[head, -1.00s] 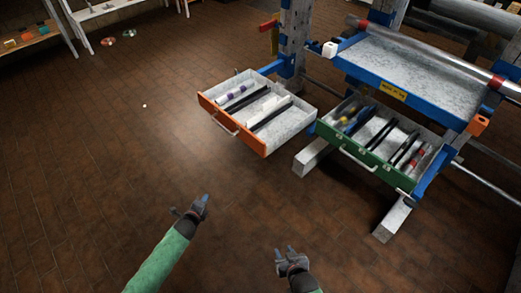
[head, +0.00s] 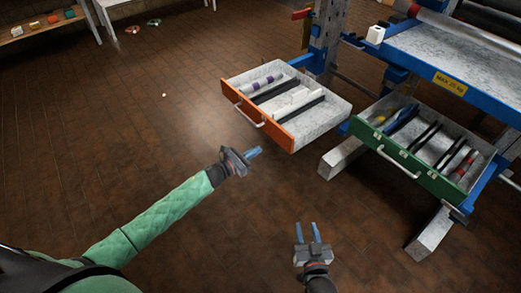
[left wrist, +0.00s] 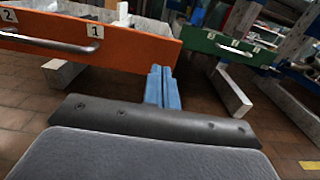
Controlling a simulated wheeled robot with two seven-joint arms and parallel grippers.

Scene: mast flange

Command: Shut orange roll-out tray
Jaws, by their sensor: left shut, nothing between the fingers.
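The orange roll-out tray (head: 258,114) stands pulled out from the rack's left side, with dividers and several rolls inside. Its front has a pale bar handle (head: 249,113). My left gripper (head: 255,152) is shut and empty, in front of and apart from the tray's front in the head view. In the left wrist view, the shut blue fingers (left wrist: 163,88) point toward the right part of the orange front (left wrist: 130,48), with the handle (left wrist: 45,42) to their left. My right gripper (head: 307,232) is open and empty, lower in the head view, over the floor.
A green tray (head: 408,160) stands pulled out to the right; it also shows in the left wrist view (left wrist: 225,45). A blue-edged shelf (head: 455,62) is above it. Grey rack feet (head: 343,157) stick out below. The brown tiled floor (head: 100,140) is clear at left.

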